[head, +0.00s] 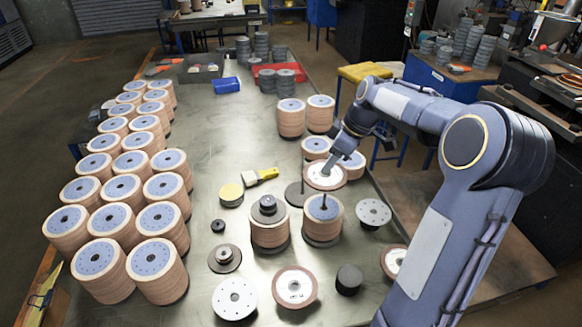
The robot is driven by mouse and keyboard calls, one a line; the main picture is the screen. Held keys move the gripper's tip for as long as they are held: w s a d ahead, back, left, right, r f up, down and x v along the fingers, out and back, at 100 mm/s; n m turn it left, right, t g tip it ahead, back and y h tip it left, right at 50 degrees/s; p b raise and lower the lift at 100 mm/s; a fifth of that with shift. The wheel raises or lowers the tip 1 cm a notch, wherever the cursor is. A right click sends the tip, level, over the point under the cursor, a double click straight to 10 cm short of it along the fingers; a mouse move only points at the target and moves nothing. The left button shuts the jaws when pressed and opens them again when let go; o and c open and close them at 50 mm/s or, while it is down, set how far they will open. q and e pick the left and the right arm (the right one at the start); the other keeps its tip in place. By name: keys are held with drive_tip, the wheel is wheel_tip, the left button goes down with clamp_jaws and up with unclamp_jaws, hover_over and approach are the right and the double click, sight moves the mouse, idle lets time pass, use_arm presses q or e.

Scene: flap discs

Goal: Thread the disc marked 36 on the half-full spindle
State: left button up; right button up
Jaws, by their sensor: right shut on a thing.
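My right gripper (327,166) is shut on a pale disc (318,184) with a brownish rim, held roughly flat above the table. Any number on it is too small to read. Just below and in front is a spindle stack (322,230) with a blue-grey top and a dark rod standing up from its middle. A thin dark rod on a dark round base (294,194) stands left of it, with no stack showing. A third stack (269,233) is topped by dark flanges. My left gripper is out of view.
Loose discs lie in front: a pale one with a brown rim (295,287), a grey-white one (235,298), a grey one (373,213), and one partly behind my arm (391,261). Tall disc stacks (148,262) fill the left side. A yellow-handled brush (262,176) lies mid-table.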

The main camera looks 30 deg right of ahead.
sight(342, 167)
drive_tip(key=shift+d+m, duration=0.3)
drive_tip(key=shift+d, duration=0.15)
drive_tip(key=shift+d+f, duration=0.1)
drive_tip(key=shift+f, duration=0.05)
drive_tip(key=shift+f+b, duration=0.55)
drive_tip(key=shift+f, duration=0.05)
drive_tip(key=shift+f+b, duration=1.45)
drive_tip(key=shift+f, duration=0.6)
drive_tip(key=shift+f+b, duration=0.7)
drive_tip(key=shift+f, duration=0.1)
drive_tip(key=o, duration=1.1)
drive_tip(key=shift+b+v, duration=0.45)
drive_tip(key=shift+v, duration=3.45)
